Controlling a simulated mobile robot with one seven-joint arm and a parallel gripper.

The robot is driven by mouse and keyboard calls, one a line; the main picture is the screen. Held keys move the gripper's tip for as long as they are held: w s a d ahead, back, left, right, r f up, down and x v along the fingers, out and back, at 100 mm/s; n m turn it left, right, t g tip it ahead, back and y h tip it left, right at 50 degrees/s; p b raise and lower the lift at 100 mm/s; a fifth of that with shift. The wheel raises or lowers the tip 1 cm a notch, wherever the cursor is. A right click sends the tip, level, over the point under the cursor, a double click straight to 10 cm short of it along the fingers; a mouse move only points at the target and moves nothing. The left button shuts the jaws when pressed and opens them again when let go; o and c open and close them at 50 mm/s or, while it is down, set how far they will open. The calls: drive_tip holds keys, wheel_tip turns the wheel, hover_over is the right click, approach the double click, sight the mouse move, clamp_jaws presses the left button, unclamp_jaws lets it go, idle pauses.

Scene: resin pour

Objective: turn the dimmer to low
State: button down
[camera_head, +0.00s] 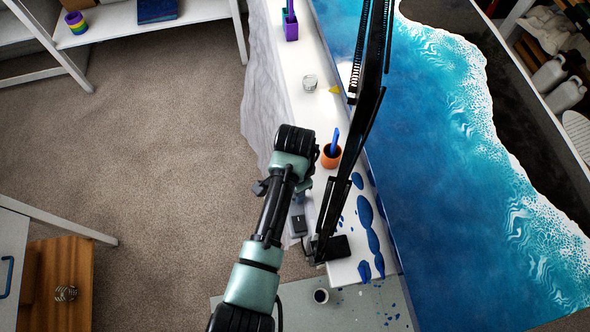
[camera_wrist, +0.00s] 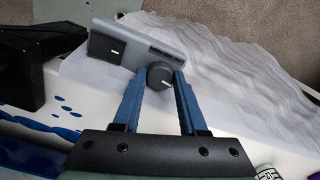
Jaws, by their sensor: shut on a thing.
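The dimmer is a small grey box (camera_wrist: 165,45) with a dark panel on its left and slots along its top right, in the wrist view. Its round dark knob (camera_wrist: 160,75) carries a white pointer mark. My gripper (camera_wrist: 162,80) is shut on the knob, with one blue finger on each side of it. In the head view the box (camera_head: 299,225) stands on the white bench by the black lamp base, and my arm hides the knob and most of my gripper.
A black jointed lamp (camera_head: 332,215) rises close to the right of my arm, its base (camera_head: 338,247) on the bench. A terracotta pot (camera_head: 331,157) with a blue tool stands near my wrist. Blue spills (camera_head: 366,212) mark the bench beside the large blue resin table (camera_head: 420,200). Carpet lies open at left.

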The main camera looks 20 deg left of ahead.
drive_tip(key=n+p, duration=0.2)
drive_tip(key=n, duration=0.2)
drive_tip(key=shift+r+n, duration=0.1)
drive_tip(key=shift+n, duration=0.2)
drive_tip(key=n+p, duration=0.1)
drive_tip(key=n, duration=0.4)
idle(0.5)
drive_tip(key=shift+w, duration=0.1)
drive_tip(key=shift+c, duration=2.2)
unclamp_jaws()
drive_tip(key=shift+d, duration=0.1)
